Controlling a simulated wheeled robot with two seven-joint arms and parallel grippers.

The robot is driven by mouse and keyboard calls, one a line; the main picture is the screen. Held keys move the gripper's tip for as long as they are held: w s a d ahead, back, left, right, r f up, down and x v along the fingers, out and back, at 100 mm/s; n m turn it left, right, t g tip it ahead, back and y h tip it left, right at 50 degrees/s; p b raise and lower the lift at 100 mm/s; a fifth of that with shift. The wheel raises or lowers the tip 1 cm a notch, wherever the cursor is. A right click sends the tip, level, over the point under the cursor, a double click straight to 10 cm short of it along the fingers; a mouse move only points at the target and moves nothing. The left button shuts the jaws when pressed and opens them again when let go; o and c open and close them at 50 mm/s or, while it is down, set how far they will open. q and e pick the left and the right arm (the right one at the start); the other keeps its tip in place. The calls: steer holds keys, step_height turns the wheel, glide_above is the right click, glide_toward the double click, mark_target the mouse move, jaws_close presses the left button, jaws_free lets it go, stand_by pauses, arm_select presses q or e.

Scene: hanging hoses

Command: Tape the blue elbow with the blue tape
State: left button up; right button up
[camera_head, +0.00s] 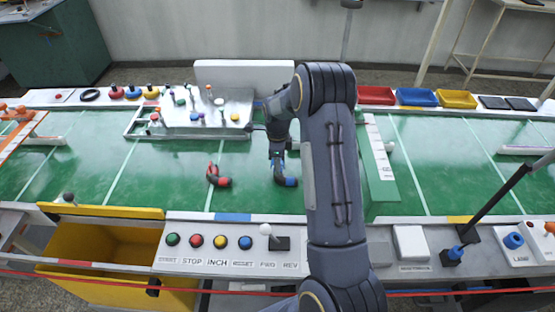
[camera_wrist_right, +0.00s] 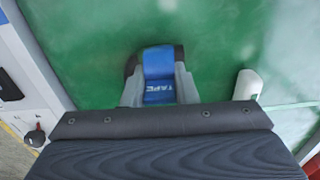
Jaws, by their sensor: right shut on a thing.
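The blue elbow (camera_head: 287,179) lies on the green mat just below my right gripper in the head view. It is a bent hose piece with a blue middle and dark parts. My right gripper (camera_head: 278,158) is shut on the blue tape, low over the mat. In the right wrist view the blue tape (camera_wrist_right: 159,74), lettered "TAPE", sits between the fingers of the gripper (camera_wrist_right: 158,88). I cannot tell whether the tape touches the elbow. The elbow does not show clearly in the wrist view. My left gripper is not in view.
A red elbow (camera_head: 217,176) lies on the green mat (camera_head: 120,180) to the left. A white tray (camera_head: 190,125) with small pegs stands behind. A button panel (camera_head: 210,255) and a yellow bin (camera_head: 100,245) are in front. Red, blue and yellow trays (camera_head: 416,97) stand at the back right.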

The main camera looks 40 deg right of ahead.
steer(key=shift+f, duration=0.15)
stand_by(0.5)
steer(key=shift+f+b, duration=0.7)
steer(key=shift+f, duration=0.05)
